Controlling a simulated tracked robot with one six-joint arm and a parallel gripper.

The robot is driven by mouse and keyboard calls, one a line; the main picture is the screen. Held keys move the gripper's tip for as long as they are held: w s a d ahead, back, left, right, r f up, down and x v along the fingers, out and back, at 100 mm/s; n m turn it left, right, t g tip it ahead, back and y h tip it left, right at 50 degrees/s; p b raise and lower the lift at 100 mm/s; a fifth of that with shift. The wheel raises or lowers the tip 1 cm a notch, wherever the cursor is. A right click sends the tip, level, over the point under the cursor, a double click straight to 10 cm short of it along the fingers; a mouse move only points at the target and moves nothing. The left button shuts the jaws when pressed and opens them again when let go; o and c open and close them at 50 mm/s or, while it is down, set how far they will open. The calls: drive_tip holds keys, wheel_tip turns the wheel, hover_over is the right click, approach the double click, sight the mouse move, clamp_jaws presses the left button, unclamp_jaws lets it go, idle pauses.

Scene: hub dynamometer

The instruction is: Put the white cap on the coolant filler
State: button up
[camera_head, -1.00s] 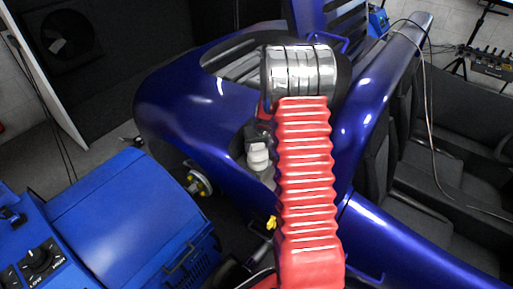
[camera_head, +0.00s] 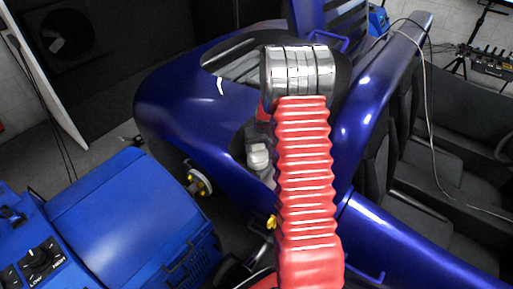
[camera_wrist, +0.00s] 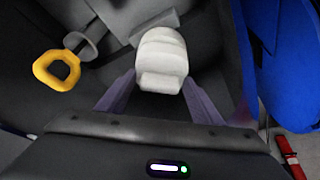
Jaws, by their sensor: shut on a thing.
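The white cap (camera_wrist: 162,55) is a rounded pale piece between the two purple-grey fingers of my gripper (camera_wrist: 160,82) in the wrist view. The gripper is shut on it. In the head view a white piece that looks like the same cap (camera_head: 258,156) shows in the dark opening of the blue car body, just left of my red arm sleeve. My gripper's fingers are mostly hidden there. I cannot make out the coolant filler for certain; a grey block (camera_wrist: 150,26) lies just beyond the cap in the wrist view.
A yellow ring handle (camera_wrist: 57,69) on a grey stem sits left of the cap. Blue bodywork (camera_wrist: 245,50) rises close on the right. In the head view, a blue machine (camera_head: 130,210) stands at left and the glossy blue car body (camera_head: 180,110) surrounds the opening.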

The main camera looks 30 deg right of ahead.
drive_tip(key=shift+f, duration=0.15)
drive_tip(key=o, duration=0.8)
drive_tip(key=shift+v, duration=1.55)
drive_tip(key=d+v, duration=0.1)
drive_tip(key=v, duration=0.6)
drive_tip(key=shift+a+r, duration=0.4)
drive_tip(key=shift+a, duration=0.15)
